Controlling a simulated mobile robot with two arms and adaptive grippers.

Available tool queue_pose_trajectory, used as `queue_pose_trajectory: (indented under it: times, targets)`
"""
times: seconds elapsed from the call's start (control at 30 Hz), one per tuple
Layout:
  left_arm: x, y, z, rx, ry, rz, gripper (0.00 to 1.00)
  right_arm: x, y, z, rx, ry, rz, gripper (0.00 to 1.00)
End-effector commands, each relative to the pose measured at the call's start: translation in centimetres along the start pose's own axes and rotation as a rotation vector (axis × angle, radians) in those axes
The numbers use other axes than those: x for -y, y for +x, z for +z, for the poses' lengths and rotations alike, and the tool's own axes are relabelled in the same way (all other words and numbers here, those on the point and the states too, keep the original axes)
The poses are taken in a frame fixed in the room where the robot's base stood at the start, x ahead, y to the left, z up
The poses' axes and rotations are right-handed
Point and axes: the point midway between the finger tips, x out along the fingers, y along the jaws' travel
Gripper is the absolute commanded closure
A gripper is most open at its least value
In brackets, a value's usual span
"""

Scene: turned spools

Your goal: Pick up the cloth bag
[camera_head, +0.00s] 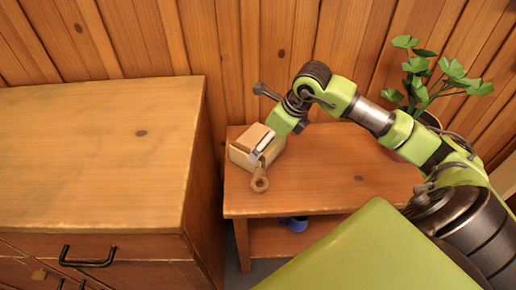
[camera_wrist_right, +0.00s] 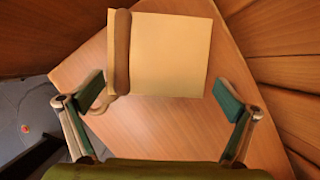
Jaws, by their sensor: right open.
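A pale beige, block-shaped thing, which I take for the cloth bag (camera_head: 240,155), rests on the small wooden table. In the right wrist view the bag (camera_wrist_right: 175,55) shows a flat square face with a rounded brown strip along its left edge. My right gripper (camera_head: 262,160) is at the bag's near right side and hides part of it. In the wrist view the right gripper (camera_wrist_right: 165,98) is open, its green-padded fingers apart to either side of the bag's near edge. Nothing is held between them. My left gripper is not in view.
The small table (camera_head: 345,185) is bare to the right of the bag. A taller wooden cabinet (camera_head: 90,150) stands close on the left. A plank wall (camera_head: 240,60) is behind. A green plant (camera_head: 418,85) stands at the back right. A blue thing (camera_head: 295,223) lies below the tabletop.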

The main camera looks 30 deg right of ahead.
Motion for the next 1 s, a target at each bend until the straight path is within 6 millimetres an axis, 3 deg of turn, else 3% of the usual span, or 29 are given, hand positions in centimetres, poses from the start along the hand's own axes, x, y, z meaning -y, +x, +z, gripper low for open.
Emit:
queue_pose_trajectory:
  times: [0.33, 0.63, 0.67, 0.77, 0.8, 1.0]
  targets:
    - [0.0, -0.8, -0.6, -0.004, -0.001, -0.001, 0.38, -0.3, 4.6, 0.1, 0.001, 0.001, 0.003, 0.00]
    - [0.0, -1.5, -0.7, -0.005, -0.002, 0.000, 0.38, -0.2, 5.2, 0.1, 0.001, 0.000, 0.000, 0.00]
    - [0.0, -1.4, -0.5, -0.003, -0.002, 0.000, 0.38, -0.2, 5.2, 0.1, 0.001, 0.000, 0.000, 0.03]
    - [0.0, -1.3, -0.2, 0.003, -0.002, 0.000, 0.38, -0.2, 5.2, 0.1, 0.000, 0.000, 0.000, 0.29]
    - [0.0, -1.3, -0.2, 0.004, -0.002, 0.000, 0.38, -0.2, 5.2, 0.1, 0.000, 0.000, 0.000, 0.33]
    - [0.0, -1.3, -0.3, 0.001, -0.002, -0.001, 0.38, -0.2, 5.1, 0.2, 0.002, 0.000, 0.000, 0.33]
